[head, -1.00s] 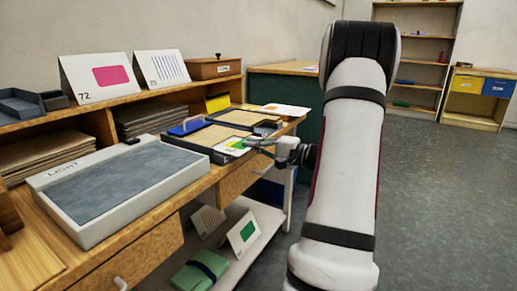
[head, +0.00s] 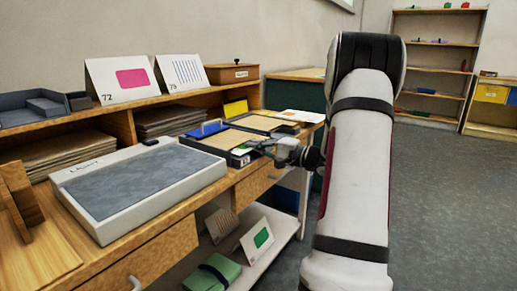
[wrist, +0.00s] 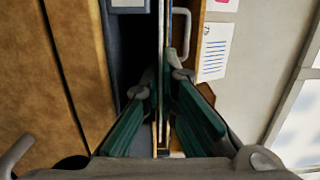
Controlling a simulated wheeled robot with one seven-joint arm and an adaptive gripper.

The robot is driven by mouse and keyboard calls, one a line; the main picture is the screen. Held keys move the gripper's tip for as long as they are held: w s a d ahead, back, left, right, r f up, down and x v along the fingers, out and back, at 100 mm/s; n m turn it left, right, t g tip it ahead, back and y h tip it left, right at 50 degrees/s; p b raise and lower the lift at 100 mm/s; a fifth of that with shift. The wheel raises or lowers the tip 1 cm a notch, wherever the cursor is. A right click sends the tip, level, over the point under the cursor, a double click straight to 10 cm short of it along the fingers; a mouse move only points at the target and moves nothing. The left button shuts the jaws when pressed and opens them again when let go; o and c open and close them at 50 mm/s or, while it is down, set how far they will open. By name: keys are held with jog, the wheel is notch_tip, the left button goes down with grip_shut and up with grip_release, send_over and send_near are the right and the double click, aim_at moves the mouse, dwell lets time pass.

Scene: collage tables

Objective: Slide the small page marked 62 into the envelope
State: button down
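My gripper (head: 258,146) is at the right edge of the dark tray on the bench. In the wrist view its green fingers (wrist: 164,90) stand close together on either side of a thin pale strip, which looks like the small page (wrist: 161,60) seen edge-on. In the head view, only a small white and green part of the page (head: 241,151) shows by the fingertips; its number cannot be read. A brown envelope-like sheet (head: 232,140) lies in the tray just behind the page. Whether the page is inside an opening cannot be told.
A grey-topped light board (head: 140,185) stands left of the tray. A blue-handled block (head: 206,130) lies at the tray's back edge. Cards 72 (head: 122,80) and 73 (head: 183,73) stand on the shelf behind. The floor at right is clear.

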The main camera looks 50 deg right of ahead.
dwell(0.3)
jog(key=c, duration=1.7)
grip_release()
jog(key=shift+f, duration=0.1)
jog(key=s, duration=0.4)
jog(key=s+d, duration=0.1)
jog(key=s, duration=0.2)
jog(key=s+d, duration=0.1)
jog(key=s, duration=0.3)
jog(key=shift+s, duration=0.35)
